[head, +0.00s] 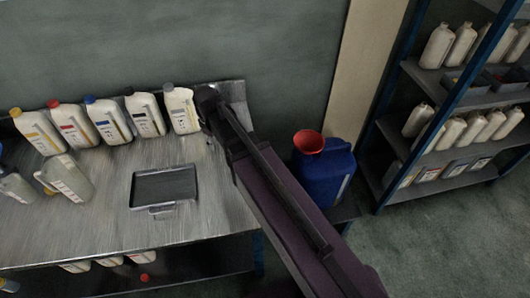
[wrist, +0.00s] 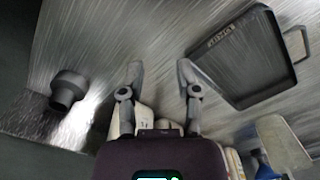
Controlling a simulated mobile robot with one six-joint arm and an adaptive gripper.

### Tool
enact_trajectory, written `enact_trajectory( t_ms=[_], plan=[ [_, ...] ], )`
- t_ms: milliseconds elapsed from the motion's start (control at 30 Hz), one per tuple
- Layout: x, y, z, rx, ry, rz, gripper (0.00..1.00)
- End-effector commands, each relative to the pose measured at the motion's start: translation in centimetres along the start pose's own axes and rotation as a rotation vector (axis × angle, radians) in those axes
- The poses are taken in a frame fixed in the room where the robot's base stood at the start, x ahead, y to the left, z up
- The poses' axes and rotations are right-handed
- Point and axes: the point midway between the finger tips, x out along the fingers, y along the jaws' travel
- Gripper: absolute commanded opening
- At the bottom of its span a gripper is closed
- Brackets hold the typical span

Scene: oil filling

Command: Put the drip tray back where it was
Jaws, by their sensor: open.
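The drip tray (head: 165,186) is a dark, shallow rectangular tray with a handle on its near side. It lies flat on the metal bench (head: 105,220), in front of the row of bottles. In the wrist view the drip tray (wrist: 241,62) is at the upper right, apart from the fingers. My gripper (wrist: 160,72) is open and empty above the bench, with a finger on each side of bare metal. In the head view my arm reaches to the bench's right end, and the fingers are hidden there.
Several white bottles with coloured caps, such as the red-capped one (head: 76,123), stand along the bench's back. A dark funnel (wrist: 68,90) stands left of my gripper in the wrist view. A blue container (head: 325,172) with a red funnel (head: 309,142) is right of the bench, beside shelves.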

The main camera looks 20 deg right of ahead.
Motion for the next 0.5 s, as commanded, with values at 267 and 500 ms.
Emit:
enact_trajectory(
  t_ms=[267,500],
  plan=[
    [0.0,3.5,10.6,0.423,0.004,0.003,0.43],
    [0.1,4.8,15.8,0.665,0.007,0.005,0.43]
  ],
)
